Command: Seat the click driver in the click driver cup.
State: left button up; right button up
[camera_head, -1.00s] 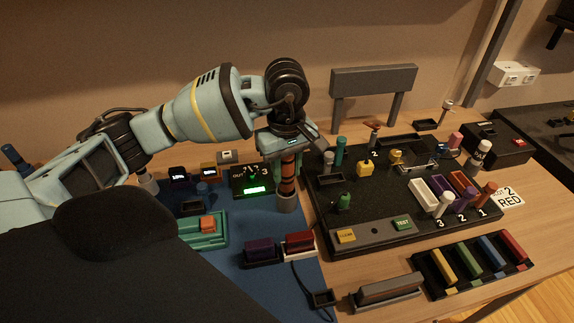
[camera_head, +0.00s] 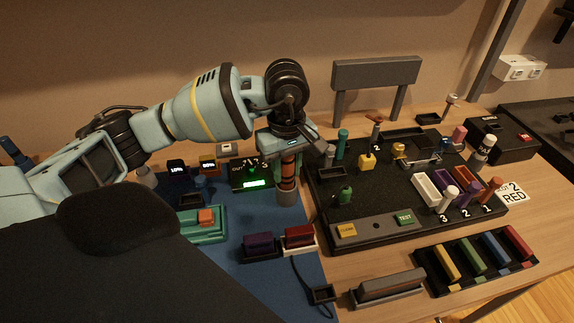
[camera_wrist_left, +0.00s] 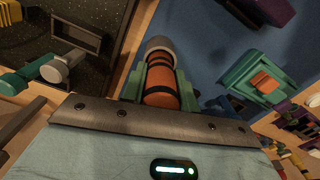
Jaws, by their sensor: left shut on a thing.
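My left gripper (camera_head: 288,156) is shut on the click driver (camera_head: 288,172), an upright orange cylinder with black bands. The click driver cup (camera_head: 288,198) is a grey round holder directly under it on the blue mat. The driver's lower end meets the cup's mouth and appears to be inside it; how deep I cannot tell. In the left wrist view the green fingers clasp the driver (camera_wrist_left: 161,94) on both sides, with the grey cup (camera_wrist_left: 159,45) around its far end. My right gripper is not in view.
A black board (camera_head: 370,205) with pegs and buttons stands close right of the cup. A small device with a green display (camera_head: 252,178) is just left. Purple (camera_head: 259,243) and red (camera_head: 299,235) blocks sit in front. Bare blue mat (camera_head: 240,217) lies left of the cup.

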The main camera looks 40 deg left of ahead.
pick_arm(q)
jog(key=o, duration=1.2)
jog(key=shift+c, duration=0.2)
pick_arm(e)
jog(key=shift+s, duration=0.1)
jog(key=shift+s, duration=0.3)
pick_arm(q)
notch_tip(320, 180, up, 6)
jog(key=shift+r, duration=0.9)
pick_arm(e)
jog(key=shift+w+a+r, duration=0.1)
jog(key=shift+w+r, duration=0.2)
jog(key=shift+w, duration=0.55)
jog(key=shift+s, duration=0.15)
